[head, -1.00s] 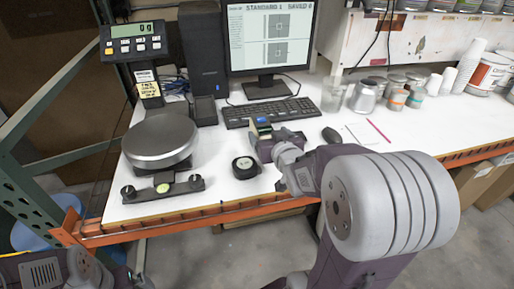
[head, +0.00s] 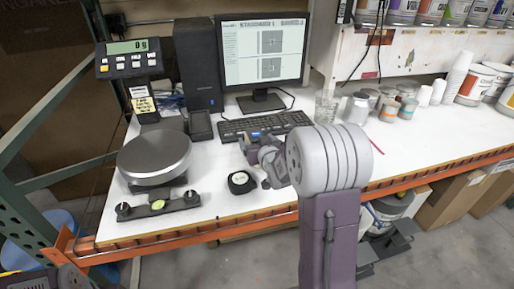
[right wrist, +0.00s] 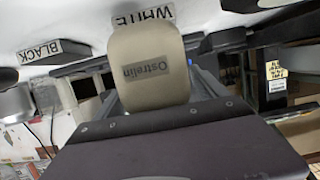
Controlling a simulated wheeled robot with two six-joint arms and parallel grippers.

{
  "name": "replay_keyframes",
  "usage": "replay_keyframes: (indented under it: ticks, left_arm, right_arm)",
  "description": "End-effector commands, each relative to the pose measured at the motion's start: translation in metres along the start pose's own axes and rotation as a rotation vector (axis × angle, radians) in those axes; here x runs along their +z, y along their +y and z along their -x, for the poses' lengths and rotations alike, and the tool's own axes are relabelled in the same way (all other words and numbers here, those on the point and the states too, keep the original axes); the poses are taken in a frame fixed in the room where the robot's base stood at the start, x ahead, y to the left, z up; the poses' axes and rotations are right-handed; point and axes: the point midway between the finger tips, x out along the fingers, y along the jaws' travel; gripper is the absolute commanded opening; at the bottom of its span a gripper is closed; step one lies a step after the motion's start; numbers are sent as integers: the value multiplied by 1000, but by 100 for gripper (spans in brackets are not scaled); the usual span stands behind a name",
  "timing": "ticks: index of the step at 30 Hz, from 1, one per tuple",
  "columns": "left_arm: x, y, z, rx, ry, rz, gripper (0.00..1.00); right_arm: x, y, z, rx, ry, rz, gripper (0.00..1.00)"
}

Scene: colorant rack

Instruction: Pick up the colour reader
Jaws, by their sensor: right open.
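The colour reader (head: 256,135) is a small device with a blue screen, beside the keyboard on the white bench in the head view. My right gripper (head: 262,148) is at it and hides much of it. In the right wrist view the reader's beige, labelled body (right wrist: 150,65) sits close in front of the gripper, between the open fingers. I cannot tell whether the fingers touch it. My left gripper is out of view; only a bit of my left arm shows at the bottom left of the head view.
A keyboard (head: 265,124) and monitor (head: 264,57) are behind the reader. A round black puck (head: 241,183) is left of the gripper, and a scale (head: 154,157) further left. Cups and jars stand at right. The wrist view shows labels WHITE (right wrist: 145,16) and BLACK (right wrist: 40,51).

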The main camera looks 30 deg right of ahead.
Motion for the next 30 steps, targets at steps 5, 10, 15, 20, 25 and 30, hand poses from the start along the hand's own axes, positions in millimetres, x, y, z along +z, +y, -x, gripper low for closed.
replay_keyframes:
  ticks: [5, 10, 15, 20, 25, 30]
  left_arm:
    - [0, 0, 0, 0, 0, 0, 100]
    - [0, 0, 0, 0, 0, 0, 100]
    - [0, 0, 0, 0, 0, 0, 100]
    - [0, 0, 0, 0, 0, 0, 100]
    - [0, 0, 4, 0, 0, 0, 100]
    - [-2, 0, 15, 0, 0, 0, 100]
  right_arm:
    - [0, 0, 0, 0, 0, 0, 65]
    - [0, 0, 1, 0, 0, 0, 18]
    - [-2, 0, 1, 0, 5, 0, 0]
    - [-2, 0, 1, 0, 4, 0, 0]
    - [-15, 0, 4, 0, 7, -1, 0]
    - [-52, 0, 16, 0, 12, 1, 0]
